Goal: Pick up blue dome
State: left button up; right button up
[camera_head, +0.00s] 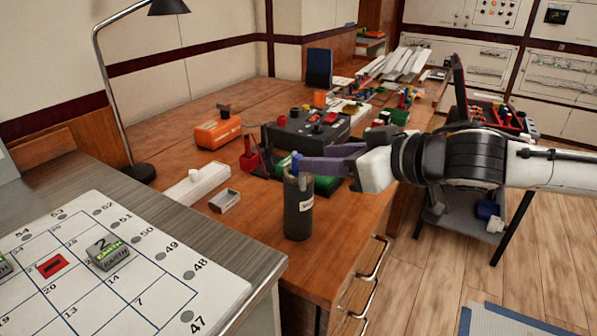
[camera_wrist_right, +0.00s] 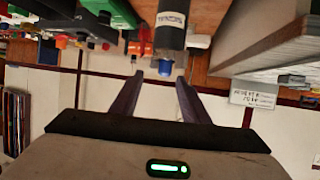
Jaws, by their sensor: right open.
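The blue dome (camera_head: 296,160) is a small blue piece at the top of a dark grey cylinder (camera_head: 299,207) that stands upright near the desk's front edge. My right gripper (camera_head: 313,158) comes in from the right at the height of the cylinder's top, with its purple fingers apart. In the right wrist view, which looks upside down, the blue dome (camera_wrist_right: 165,67) shows between the open fingertips, and the labelled cylinder (camera_wrist_right: 171,28) is beyond it. I cannot tell whether a finger touches the dome. My left gripper is not in view.
A green box (camera_head: 322,184) lies just behind the cylinder. A numbered board (camera_head: 120,275) fills the lower left. Bare desk surrounds the cylinder's left side.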

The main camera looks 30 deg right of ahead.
jog(key=w+b, duration=0.1)
jog(key=a+f, duration=0.1)
jog(key=w+f+b, duration=0.1)
jog(key=shift+w+a+b, duration=0.25)
jog(key=shift+w+b, duration=0.1)
jog(key=shift+w+a, duration=0.2)
jog(key=shift+w, duration=0.35)
grip_shut()
